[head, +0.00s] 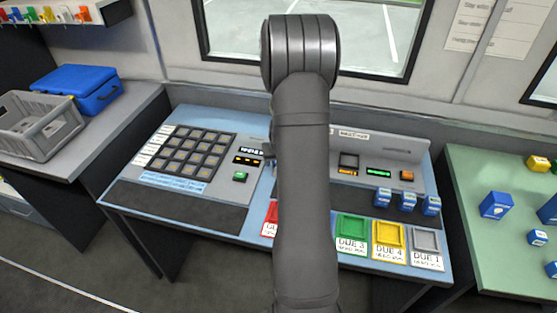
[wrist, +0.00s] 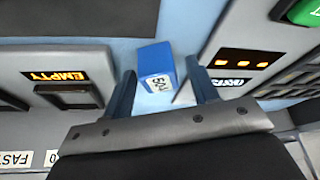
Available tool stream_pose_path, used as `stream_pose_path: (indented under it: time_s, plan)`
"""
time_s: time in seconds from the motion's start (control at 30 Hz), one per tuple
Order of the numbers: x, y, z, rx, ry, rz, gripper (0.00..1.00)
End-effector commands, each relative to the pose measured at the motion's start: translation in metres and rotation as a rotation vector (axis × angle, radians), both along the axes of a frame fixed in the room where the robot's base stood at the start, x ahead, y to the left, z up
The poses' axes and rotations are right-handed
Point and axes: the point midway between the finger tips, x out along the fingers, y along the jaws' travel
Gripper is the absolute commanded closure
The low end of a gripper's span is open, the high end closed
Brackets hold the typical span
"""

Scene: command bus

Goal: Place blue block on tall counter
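A blue block with a white label reading 50U (wrist: 154,60) sits on a light blue surface in the wrist view. My gripper (wrist: 161,68) is open, one finger on each side of the block, with a visible gap on both sides; the block lies around the fingertips. In the head view my arm hides the gripper and this block. A grey counter (head: 125,118) stands at the left, and a green-topped counter (head: 470,170) at the right; I cannot tell which is the tall one.
The console (head: 120,195) has a keypad and lit displays. Three small blue blocks (head: 407,200) stand on its right part, behind coloured trays (head: 353,232). A grey crate (head: 40,125) and blue case (head: 80,85) occupy the left counter. Several blue and yellow blocks (head: 495,205) are on the green counter.

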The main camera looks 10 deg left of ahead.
Motion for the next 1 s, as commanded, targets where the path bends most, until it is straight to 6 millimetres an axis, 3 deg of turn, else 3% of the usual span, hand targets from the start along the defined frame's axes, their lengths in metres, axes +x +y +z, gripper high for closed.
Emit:
stream_pose_path:
  time_s: [0.37,0.8,1.0]
  plan:
    - [-0.003,-0.001,0.014,0.001,-0.003,0.001,0.46]
    - [-0.029,-0.012,0.082,0.002,-0.004,0.0,0.46]
    - [-0.038,-0.016,0.105,0.001,-0.002,0.0,0.46]
